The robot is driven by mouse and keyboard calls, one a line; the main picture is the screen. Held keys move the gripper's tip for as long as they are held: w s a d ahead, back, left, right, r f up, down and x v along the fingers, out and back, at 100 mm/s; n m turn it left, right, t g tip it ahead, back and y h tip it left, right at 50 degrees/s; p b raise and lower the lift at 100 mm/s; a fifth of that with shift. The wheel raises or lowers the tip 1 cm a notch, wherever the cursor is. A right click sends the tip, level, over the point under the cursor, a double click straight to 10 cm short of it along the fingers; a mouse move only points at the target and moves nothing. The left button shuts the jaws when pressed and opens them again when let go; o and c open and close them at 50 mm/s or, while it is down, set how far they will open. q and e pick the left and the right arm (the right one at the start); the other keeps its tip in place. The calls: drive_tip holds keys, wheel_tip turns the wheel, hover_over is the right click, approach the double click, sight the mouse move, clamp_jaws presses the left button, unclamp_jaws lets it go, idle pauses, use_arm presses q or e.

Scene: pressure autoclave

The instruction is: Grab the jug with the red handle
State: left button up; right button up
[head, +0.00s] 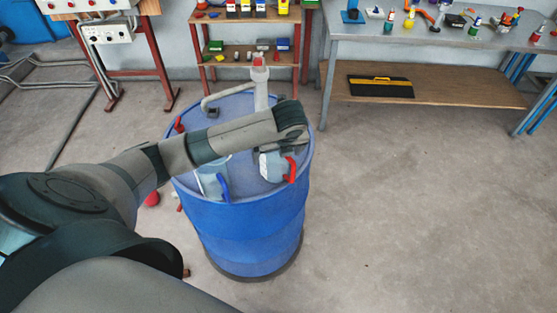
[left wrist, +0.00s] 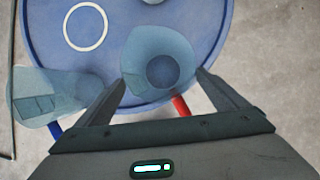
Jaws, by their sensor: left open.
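The jug with the red handle (head: 270,166) is clear and stands on top of the blue barrel (head: 250,225), its red handle (head: 291,170) on the right. In the left wrist view the jug (left wrist: 160,55) is seen from above, with its red handle (left wrist: 180,105) toward the gripper. My left gripper (left wrist: 163,80) is open, with one finger on each side of the jug's near part; contact cannot be told. In the head view my left arm hides part of the jug and most of the gripper. My right gripper is out of view.
A second clear jug with a blue handle (head: 223,188) stands on the barrel to the left; it also shows in the left wrist view (left wrist: 45,95). A pipe with a tap (head: 260,90) rises at the barrel's back. A workbench (head: 440,45) stands behind. The floor at right is clear.

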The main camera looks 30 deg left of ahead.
use_arm(q)
drive_tip(key=shift+p+x, duration=0.55)
drive_tip(key=shift+x, duration=1.1)
drive_tip(key=shift+d, duration=0.1)
drive_tip(key=c, duration=1.2)
